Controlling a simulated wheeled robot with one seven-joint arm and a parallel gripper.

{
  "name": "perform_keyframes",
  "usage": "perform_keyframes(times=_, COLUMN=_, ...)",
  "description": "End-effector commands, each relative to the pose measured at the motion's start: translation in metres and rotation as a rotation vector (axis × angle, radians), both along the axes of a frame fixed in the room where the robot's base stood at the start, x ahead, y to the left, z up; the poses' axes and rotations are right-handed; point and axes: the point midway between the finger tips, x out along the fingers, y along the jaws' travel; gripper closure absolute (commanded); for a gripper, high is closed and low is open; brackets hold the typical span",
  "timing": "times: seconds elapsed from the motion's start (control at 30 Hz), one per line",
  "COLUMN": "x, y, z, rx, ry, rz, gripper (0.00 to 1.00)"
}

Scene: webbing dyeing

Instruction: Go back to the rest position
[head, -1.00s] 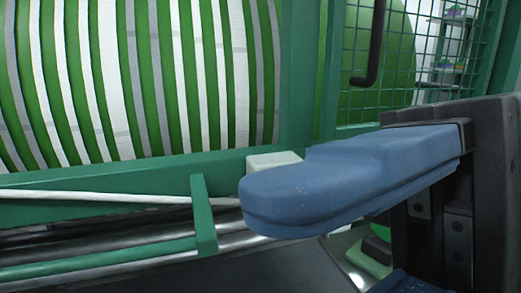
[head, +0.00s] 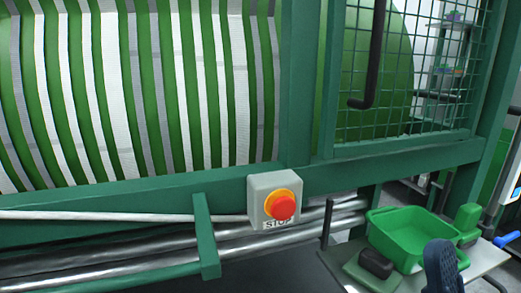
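What looks like the dark blue tip of my gripper (head: 441,267) shows at the bottom right of the head view, cut off by the lower edge. Only this one part is visible, so its opening and anything between its fingers are hidden. It appears in front of a small grey table, at the near right of a green tray. A grey box with a red-on-orange STOP button (head: 284,205) sits on the green machine beam, up and left of my gripper and clear of it.
A green tray (head: 412,262), a black object (head: 376,263) and a green bottle-like item (head: 467,218) stand on the small table (head: 487,257). The machine's green frame (head: 130,205), metal rollers and mesh guard (head: 410,75) stand ahead. A large drum wound with white webbing fills the left.

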Motion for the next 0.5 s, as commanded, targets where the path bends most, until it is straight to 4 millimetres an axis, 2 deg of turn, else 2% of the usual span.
perform_keyframes(times=0.27, x=-0.023, y=-0.025, z=-0.088, rx=0.340, ry=0.489, rz=0.216, gripper=0.45)
perform_keyframes(times=0.37, x=-0.041, y=-0.033, z=-0.120, rx=0.470, ry=0.654, rz=0.274, gripper=0.45)
perform_keyframes(times=0.5, x=-0.074, y=-0.044, z=-0.165, rx=0.658, ry=0.877, rz=0.329, gripper=0.45)
